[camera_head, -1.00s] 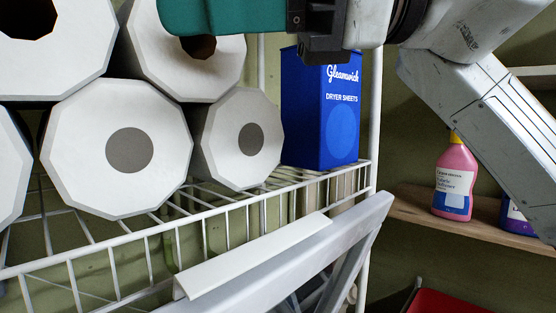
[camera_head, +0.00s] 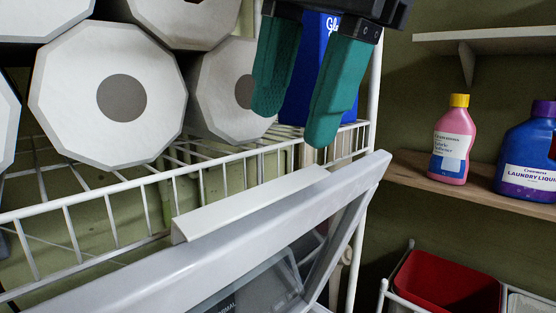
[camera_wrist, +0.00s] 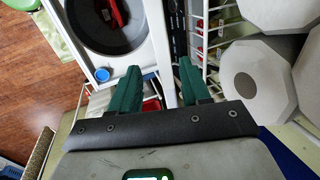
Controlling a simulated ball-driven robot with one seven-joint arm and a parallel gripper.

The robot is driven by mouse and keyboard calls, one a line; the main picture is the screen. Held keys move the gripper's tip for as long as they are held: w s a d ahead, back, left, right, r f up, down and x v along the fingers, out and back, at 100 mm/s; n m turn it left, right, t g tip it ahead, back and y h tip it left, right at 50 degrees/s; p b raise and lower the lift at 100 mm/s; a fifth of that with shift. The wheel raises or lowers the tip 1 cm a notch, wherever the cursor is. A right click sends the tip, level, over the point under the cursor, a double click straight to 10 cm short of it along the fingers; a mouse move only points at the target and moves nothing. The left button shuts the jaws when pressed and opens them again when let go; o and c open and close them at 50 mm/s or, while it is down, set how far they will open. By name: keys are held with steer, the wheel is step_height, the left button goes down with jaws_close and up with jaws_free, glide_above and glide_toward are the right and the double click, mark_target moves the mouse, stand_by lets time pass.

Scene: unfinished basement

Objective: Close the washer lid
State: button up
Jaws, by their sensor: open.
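The washer lid (camera_head: 215,248) stands raised, seen at the lower middle of the head view. It has a pale grey frame, a white handle strip (camera_head: 250,203) along its upper edge and a clear window. My gripper (camera_head: 296,122) is open and empty, its two green fingers pointing down above and behind the lid's upper edge. In the wrist view the lid (camera_wrist: 160,48) shows nearly edge-on as a pale strip, lined up between the fingers (camera_wrist: 158,80). Whether they touch it cannot be told. The open washer drum (camera_wrist: 105,35) holds something red.
A white wire rack (camera_head: 150,185) behind the lid carries large paper rolls (camera_head: 75,95) and a blue dryer sheets box (camera_head: 300,85). At right, a wooden shelf (camera_head: 420,172) holds a pink bottle (camera_head: 452,165) and a blue detergent jug (camera_head: 528,160). A red bin (camera_head: 450,282) sits below.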

mark_target(271, 191)
steer(key=shift+p+x, duration=0.3)
steer(key=shift+x, duration=2.8)
jaws_close()
